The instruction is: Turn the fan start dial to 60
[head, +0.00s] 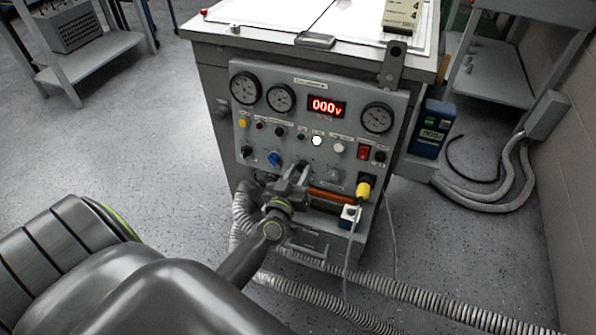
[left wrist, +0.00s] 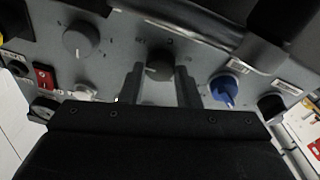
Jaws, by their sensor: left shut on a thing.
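My left gripper (head: 298,174) is at the lower middle of the grey control panel (head: 310,82). In the left wrist view its two dark fingers stand on either side of a dark round dial (left wrist: 159,70), and the gripper (left wrist: 160,85) is shut on it. Marks on the panel surround this dial, but I cannot read them or its label. In the head view the gripper mostly hides it. A blue knob (head: 274,158) is to its left in the head view; it also shows in the left wrist view (left wrist: 226,92). My right gripper is not in view.
A grey knob (head: 334,176) and a red switch (head: 363,152) are right of the gripper. A red display (head: 325,106) reads 000 V. Ribbed hoses (head: 450,308) lie on the floor.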

